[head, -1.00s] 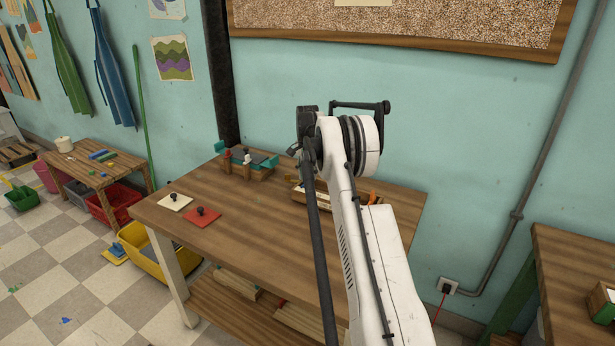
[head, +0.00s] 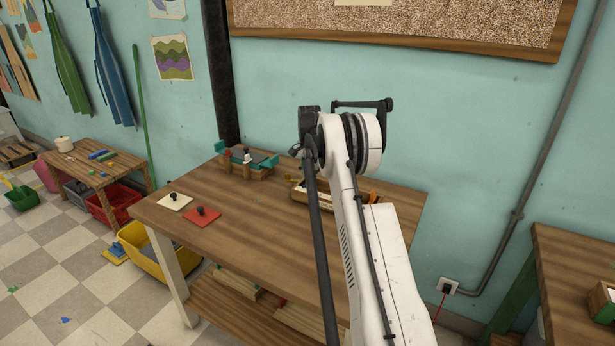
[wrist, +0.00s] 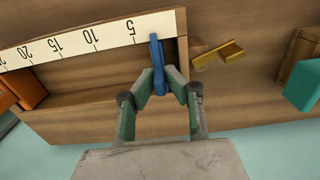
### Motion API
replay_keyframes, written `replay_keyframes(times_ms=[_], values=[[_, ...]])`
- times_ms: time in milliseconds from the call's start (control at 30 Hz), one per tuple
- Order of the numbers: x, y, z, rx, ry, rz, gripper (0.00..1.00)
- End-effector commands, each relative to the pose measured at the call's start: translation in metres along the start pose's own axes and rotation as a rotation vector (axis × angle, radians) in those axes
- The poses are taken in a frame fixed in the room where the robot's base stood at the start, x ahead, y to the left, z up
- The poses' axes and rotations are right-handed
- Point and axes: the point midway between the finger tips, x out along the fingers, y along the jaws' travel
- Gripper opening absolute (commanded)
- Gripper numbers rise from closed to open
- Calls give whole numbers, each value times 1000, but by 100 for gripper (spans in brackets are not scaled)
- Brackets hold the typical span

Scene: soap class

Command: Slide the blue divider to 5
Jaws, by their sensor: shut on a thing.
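In the wrist view the blue divider (wrist: 157,62) stands across a wooden box beside its pale number scale (wrist: 85,42). Its far end is just right of the printed 5, between that number and the scale's right end. My gripper (wrist: 161,84) is shut on the blue divider, with one green-lined finger on each side of its lower part. In the head view the wooden box (head: 303,194) sits on the table, partly behind my arm. The gripper and blue divider are hidden there.
An orange block (wrist: 24,88) sits at the box's left in the wrist view. A brass latch-like piece (wrist: 218,54) lies right of the box. On the table (head: 265,240) are a cream board (head: 174,202), a red board (head: 201,216) and a wooden rack with teal ends (head: 247,163).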

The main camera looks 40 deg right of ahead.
Motion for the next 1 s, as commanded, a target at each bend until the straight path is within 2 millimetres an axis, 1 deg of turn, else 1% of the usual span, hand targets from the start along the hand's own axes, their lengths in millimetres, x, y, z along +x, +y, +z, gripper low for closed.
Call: replay_keyframes(times_ms=[100, 200, 467, 500, 600, 633, 867, 1000], values=[[1, 14, 0, 1, 0, 1, 0], [1, 22, 0, 1, 0, 1, 0], [0, 23, 0, 0, 0, 0, 0], [0, 23, 0, 0, 0, 0, 14], [0, 22, 0, 0, 0, 0, 27], [0, 22, 0, 0, 0, 0, 29], [0, 22, 0, 0, 0, 0, 29], [-8, 22, 0, 0, 0, 0, 29]])
